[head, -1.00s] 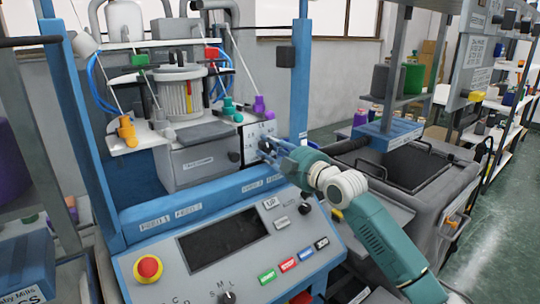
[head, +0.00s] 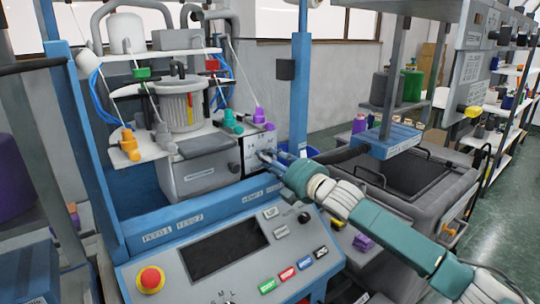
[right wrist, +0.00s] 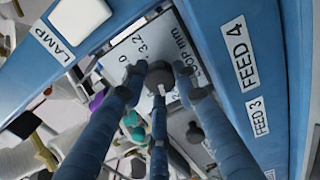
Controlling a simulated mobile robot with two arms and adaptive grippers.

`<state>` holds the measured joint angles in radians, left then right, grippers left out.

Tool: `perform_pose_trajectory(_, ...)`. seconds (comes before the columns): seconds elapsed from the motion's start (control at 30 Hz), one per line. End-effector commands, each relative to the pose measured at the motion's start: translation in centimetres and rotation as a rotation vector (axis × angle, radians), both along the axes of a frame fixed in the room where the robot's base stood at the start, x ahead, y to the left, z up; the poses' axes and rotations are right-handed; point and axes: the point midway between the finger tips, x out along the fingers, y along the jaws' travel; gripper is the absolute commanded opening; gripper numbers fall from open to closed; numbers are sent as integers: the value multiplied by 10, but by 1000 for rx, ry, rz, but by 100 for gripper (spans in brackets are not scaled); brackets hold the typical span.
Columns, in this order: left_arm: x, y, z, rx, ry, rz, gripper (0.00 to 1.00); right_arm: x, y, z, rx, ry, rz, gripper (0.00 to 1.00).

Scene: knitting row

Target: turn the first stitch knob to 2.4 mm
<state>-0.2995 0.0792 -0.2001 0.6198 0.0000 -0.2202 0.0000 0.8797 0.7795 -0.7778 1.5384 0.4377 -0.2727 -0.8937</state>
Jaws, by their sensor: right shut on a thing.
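The stitch knob (right wrist: 159,76) is a small dark grey knob with a white pointer mark, on a white scale plate (right wrist: 128,50) in the right wrist view. The plate bears "3.2" and a partly hidden "mm" label. The pointer faces the bottom of that view; which value it marks cannot be told. My right gripper (right wrist: 158,80) has its blue fingers around the knob. In the head view my right gripper (head: 266,157) reaches the plate (head: 258,146) on the grey machine box, and its fingers hide the knob. My left gripper is out of view.
A blue rail (right wrist: 215,70) with FEED labels runs close beside the fingers. A blue upright post (head: 301,90) stands just behind the gripper. The control panel (head: 228,252), with a red emergency button (head: 150,279), lies below.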

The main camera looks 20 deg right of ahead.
Motion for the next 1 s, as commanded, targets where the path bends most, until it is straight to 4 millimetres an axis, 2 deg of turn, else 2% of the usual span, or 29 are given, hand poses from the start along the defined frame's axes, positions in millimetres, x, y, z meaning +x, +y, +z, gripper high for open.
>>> perform_pose_trajectory(0.3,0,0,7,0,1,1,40,-1,3,0,-87,-33,6,3)
perform_pose_trajectory(0.77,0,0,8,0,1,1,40,-1,4,-2,-97,-35,7,3)
perform_pose_trajectory(0.8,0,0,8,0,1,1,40,-1,4,-2,-97,-35,7,31)
perform_pose_trajectory(0.9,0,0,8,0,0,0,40,-1,4,-2,-97,-34,6,48)
perform_pose_trajectory(1.0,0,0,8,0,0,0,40,-1,3,-2,-97,-34,4,48)
